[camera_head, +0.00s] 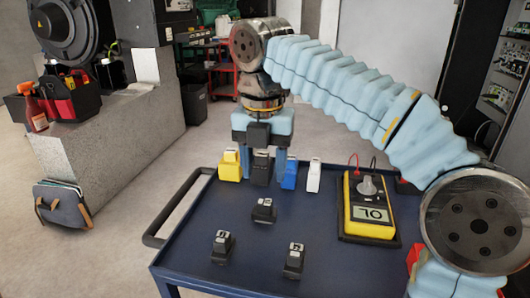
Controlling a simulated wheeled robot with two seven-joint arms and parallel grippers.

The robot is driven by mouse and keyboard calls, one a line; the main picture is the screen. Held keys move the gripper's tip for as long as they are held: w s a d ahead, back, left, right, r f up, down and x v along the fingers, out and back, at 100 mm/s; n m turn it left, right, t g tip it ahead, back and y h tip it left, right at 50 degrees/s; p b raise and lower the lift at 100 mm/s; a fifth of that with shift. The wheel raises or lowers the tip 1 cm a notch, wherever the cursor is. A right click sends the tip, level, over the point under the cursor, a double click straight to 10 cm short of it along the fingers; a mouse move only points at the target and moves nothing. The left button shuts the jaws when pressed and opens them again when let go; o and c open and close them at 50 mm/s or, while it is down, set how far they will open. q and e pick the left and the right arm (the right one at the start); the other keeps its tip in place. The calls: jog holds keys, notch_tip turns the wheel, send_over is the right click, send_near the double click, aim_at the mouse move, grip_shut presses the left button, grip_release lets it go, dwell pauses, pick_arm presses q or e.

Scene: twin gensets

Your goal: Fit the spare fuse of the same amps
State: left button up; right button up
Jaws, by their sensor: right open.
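My right gripper (264,178) points down over the back of the blue cart top (190,232). It is open, with a finger on each side of a dark fuse-like block (261,168); I cannot tell whether they touch it. That block stands in a row with a yellow block (230,166), a blue block (290,172) and a white block (314,176). Three black blocks with pale tops stand in front: one in the middle (263,210), one front left (222,246) and one front right (293,260). Their amp markings are too small to read. My left gripper is out of view.
A yellow multimeter (369,208) with a display like "OL" lies on the cart's right. Red items show at the right edge, partly behind my arm. The cart handle (180,208) is at left. A grey plinth (115,150) with a tool bag (70,97) and spray bottle (33,108) stands beyond.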

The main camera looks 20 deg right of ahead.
aim_at(264, 202)
notch_tip(264, 202, down, 6)
jog(key=b, duration=0.4)
jog(key=shift+f, duration=0.1)
jog(key=shift+f+b, duration=0.5)
jog(key=shift+f, duration=0.35)
jog(key=shift+r+p, duration=0.1)
jog(key=shift+p, duration=0.45)
grip_shut()
jog(key=shift+r+p, duration=1.5)
jog(key=shift+p, duration=0.25)
jog(key=shift+r, duration=2.45)
